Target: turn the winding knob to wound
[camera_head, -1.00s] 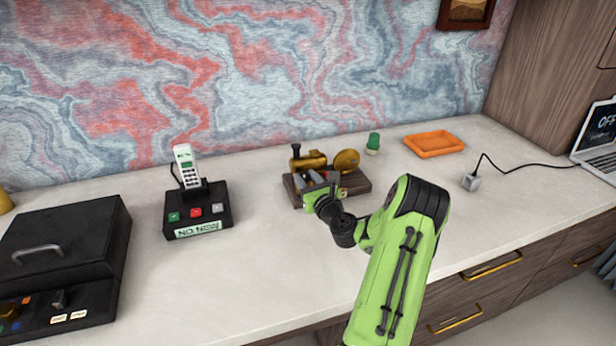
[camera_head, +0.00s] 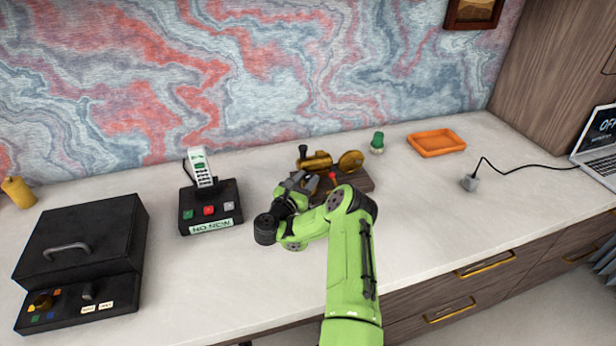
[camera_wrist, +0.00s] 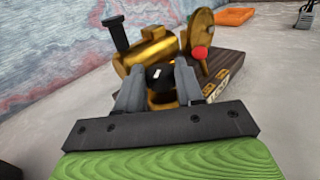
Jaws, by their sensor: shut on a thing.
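A brass model engine (camera_head: 318,162) stands on a dark wooden base (camera_head: 357,184) on the desk; it also fills the middle of the wrist view (camera_wrist: 150,52). A black knob with a white mark (camera_wrist: 158,73), which looks like the winding knob, is on its near side. My gripper (camera_head: 300,181) is at the engine's left front. In the wrist view its two grey fingers (camera_wrist: 158,84) are closed on the knob, one on each side. A red ball (camera_wrist: 200,54) is right of the fingers. The small labels on the base (camera_wrist: 220,91) are too blurred to read.
A green object (camera_head: 377,142) and an orange tray (camera_head: 437,142) stand behind right. The right front of the desk is clear.

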